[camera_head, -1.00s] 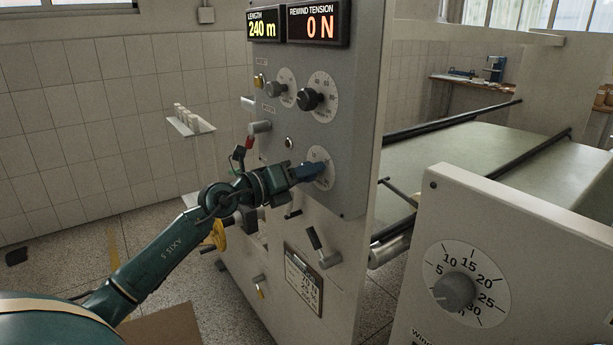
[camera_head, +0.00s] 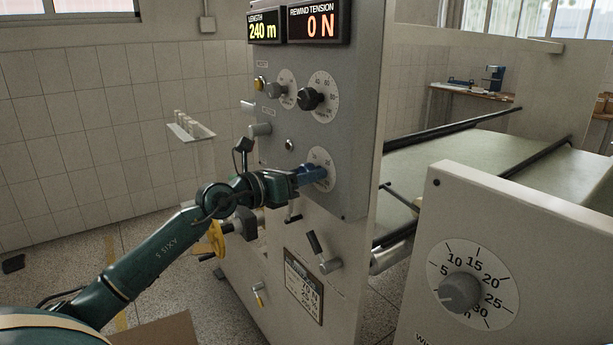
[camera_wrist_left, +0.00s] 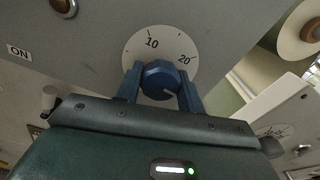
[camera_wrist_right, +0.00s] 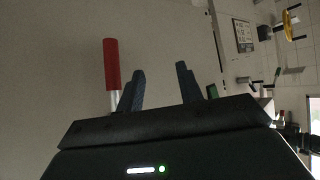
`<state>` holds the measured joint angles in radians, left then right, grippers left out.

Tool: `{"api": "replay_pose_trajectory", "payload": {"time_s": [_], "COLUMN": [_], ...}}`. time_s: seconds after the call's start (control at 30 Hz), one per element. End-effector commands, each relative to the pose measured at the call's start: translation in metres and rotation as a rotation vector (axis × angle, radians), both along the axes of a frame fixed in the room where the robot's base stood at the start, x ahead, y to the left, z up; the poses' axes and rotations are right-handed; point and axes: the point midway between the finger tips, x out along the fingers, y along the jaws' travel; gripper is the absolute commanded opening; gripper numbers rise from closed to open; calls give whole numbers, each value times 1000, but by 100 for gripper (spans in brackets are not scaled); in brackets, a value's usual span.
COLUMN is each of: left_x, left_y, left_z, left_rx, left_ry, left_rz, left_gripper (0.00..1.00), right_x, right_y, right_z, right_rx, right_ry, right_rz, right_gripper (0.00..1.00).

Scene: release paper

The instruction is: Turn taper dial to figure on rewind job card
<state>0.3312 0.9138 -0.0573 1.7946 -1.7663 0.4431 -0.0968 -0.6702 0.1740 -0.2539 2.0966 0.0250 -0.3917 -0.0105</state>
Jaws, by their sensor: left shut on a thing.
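My left gripper (camera_head: 312,174) is at the lowest dial (camera_head: 322,157) on the grey machine panel. In the left wrist view its two blue fingers stand either side of a blue knob (camera_wrist_left: 160,80) and are shut on it. That dial's scale plate (camera_wrist_left: 140,45) shows 10 and 20; the knob's white mark points to the lower right in that view. The job card (camera_head: 304,285) hangs low on the machine, with "70 N" roughly legible and its smaller lines too small to read. It also shows in the right wrist view (camera_wrist_right: 243,33). My right gripper (camera_wrist_right: 158,85) is open and empty.
Above are a black knob (camera_head: 310,98), a smaller grey knob (camera_head: 276,91) and the rewind tension display (camera_head: 319,24) reading 0 N. A lever (camera_head: 322,252) sits below. A separate dial (camera_head: 461,292) is on the right-hand panel. A red-ended rod (camera_wrist_right: 112,65) is beside my right fingers.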

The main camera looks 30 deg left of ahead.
Motion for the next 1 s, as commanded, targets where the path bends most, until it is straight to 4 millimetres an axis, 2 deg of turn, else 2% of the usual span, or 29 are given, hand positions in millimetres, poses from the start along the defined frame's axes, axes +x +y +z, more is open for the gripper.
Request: {"api": "replay_pose_trajectory", "payload": {"time_s": [0.27, 0.3, 0.53, 0.83, 1.0], "left_x": [0, 0, 0, -2, -17], "left_y": [0, 0, 0, 1, 8], "left_z": [-1, -1, 0, -1, -4], "left_rx": [0, 0, -1, -1, 0], "left_ry": [2, 2, 2, 2, 3], "left_rz": [0, 0, 0, 1, 1], "left_gripper": [15, 41, 59, 59, 59], "right_x": [1, 1, 0, 0, 1], "right_y": [0, 0, 0, 0, 1], "right_z": [0, 0, -2, -4, -9], "right_rx": [0, 0, -2, -2, -1], "right_ry": [-1, -1, 4, 5, 1], "right_rz": [1, 1, 2, 2, 3], "right_gripper": [36, 36, 36, 36, 36]}}
